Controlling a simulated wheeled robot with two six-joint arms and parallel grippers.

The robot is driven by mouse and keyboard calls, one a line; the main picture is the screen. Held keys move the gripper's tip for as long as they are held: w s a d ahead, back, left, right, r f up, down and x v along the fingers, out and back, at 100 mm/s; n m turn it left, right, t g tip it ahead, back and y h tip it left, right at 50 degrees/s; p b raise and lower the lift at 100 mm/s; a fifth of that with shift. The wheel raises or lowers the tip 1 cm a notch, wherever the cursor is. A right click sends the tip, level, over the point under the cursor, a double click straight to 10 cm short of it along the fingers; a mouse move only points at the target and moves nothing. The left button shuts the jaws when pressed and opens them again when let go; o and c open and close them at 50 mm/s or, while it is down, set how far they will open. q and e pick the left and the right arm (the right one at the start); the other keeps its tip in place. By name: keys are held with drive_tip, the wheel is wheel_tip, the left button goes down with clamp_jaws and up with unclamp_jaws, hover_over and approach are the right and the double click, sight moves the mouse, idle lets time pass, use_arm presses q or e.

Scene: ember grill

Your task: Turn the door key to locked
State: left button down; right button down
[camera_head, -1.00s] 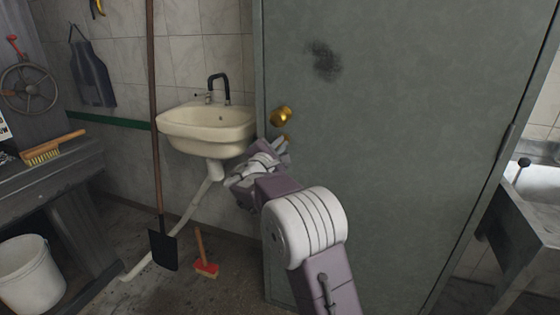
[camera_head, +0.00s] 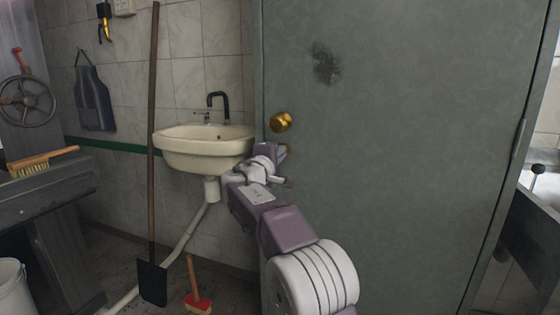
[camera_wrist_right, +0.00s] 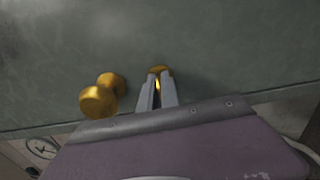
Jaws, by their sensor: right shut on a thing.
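The door (camera_head: 400,130) is a grey-green metal panel that looks closed. A round brass knob (camera_head: 281,122) sits near its left edge and also shows in the right wrist view (camera_wrist_right: 98,100). My right gripper (camera_head: 283,153) is just below the knob, at the door face. In the right wrist view its two fingers (camera_wrist_right: 158,88) are shut on the key. A thin gold strip of the key (camera_wrist_right: 157,84) shows between them, and a brass lock plate (camera_wrist_right: 159,70) shows at their tips. The fingers hide most of the key, so its angle cannot be told. My left gripper is out of view.
A cream sink (camera_head: 205,147) is on the wall left of the door. A long-handled shovel (camera_head: 152,280) and a red brush (camera_head: 198,302) stand on the floor there. A workbench (camera_head: 45,195) with a brush is at far left. The door face right of my arm is clear.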

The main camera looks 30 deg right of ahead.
idle(0.3)
drive_tip(key=c, duration=1.6)
unclamp_jaws()
drive_tip(key=v, duration=0.9)
